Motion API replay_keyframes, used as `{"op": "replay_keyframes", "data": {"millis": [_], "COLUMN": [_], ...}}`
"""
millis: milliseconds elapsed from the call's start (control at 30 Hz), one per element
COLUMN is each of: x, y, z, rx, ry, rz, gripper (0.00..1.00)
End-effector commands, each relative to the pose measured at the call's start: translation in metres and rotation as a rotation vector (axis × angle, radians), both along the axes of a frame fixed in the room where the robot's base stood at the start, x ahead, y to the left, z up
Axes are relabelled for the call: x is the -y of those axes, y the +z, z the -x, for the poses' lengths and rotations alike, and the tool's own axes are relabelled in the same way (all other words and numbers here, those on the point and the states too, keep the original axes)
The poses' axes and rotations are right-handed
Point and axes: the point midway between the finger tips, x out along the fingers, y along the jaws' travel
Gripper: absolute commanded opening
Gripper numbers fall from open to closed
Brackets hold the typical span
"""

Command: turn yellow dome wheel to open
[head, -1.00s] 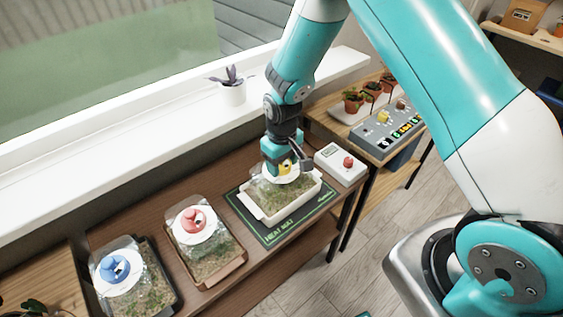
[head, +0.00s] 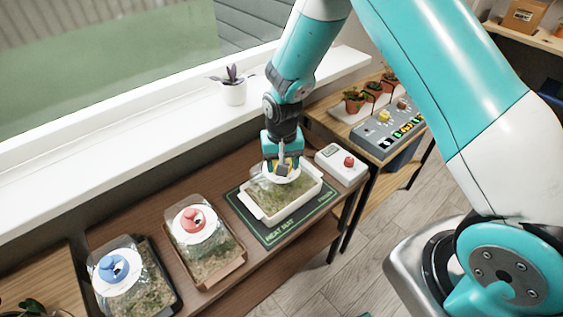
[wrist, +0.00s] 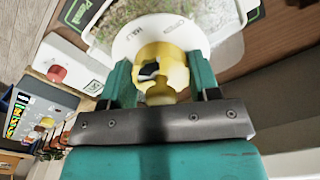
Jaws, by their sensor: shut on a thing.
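The yellow dome wheel (wrist: 163,73) sits on a round white disc (wrist: 150,36) on the clear dome of a seed tray. In the wrist view it lies between my two teal fingers, which are shut on it. A dark notch shows on its face, and the word "OPEN" is printed on the disc. In the head view my gripper (head: 281,163) is above the cream tray (head: 312,193), which stands on a dark heat mat (head: 268,231). There the wheel is mostly hidden by my gripper.
A dome with a red wheel (head: 194,219) and one with a blue wheel (head: 114,268) stand to the left. A white box with a red button (head: 348,162) is close on the right. A grey control panel (head: 378,134) and a potted plant (head: 232,88) are farther back.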

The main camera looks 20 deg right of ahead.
Motion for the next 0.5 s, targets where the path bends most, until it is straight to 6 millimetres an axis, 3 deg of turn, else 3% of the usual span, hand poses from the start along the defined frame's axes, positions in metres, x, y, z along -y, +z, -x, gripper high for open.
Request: {"op": "replay_keyframes", "data": {"millis": [500], "x": [-0.0009], "y": [0.0001], "z": [-0.0003], "rx": [0.0], "ry": [-0.183], "rz": [0.0], "gripper": [0.32]}}
